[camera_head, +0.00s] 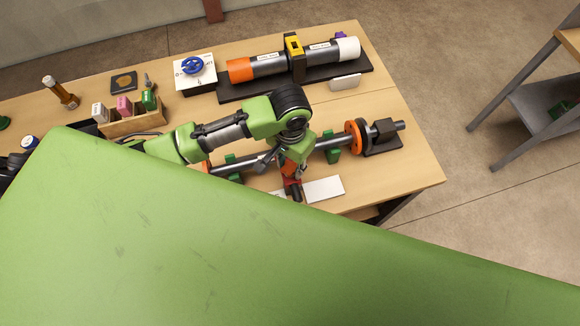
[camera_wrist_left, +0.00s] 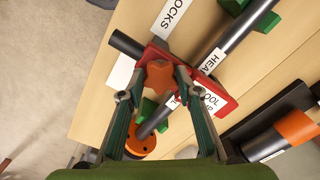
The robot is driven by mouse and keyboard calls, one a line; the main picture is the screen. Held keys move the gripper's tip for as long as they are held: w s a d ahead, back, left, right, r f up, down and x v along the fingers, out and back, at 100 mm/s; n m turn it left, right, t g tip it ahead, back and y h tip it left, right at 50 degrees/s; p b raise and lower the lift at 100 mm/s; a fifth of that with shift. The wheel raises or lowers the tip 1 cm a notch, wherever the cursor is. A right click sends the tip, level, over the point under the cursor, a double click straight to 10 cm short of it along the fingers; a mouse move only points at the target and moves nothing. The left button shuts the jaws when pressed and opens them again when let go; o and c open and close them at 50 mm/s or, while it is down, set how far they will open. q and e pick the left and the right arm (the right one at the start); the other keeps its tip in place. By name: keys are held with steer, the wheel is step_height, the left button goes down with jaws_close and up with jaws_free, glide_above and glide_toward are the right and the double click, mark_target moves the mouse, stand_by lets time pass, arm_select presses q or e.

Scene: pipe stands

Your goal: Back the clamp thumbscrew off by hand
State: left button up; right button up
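The clamp thumbscrew is an orange, lobed knob (camera_wrist_left: 158,76) in the left wrist view. It sits on a red clamp (camera_wrist_left: 222,100) with a white label, around a dark pipe (camera_wrist_left: 240,29). My left gripper (camera_wrist_left: 160,72) has one fingertip on each side of the knob, seemingly touching its edges. In the head view, my left gripper (camera_head: 292,176) reaches down at the pipe (camera_head: 331,144), and the knob is mostly hidden by it. My right gripper is not in view.
Green supports (camera_head: 332,154) hold the pipe, with an orange flange (camera_head: 355,136) near its right end. A second pipe assembly (camera_head: 322,54) lies behind. A wooden caddy (camera_head: 134,122) stands at left. My green bodywork hides the near table.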

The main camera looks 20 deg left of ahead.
mark_target(290, 167)
arm_select(q)
steer(key=o, duration=1.1)
steer(key=shift+r, duration=3)
steer(key=shift+r, duration=6)
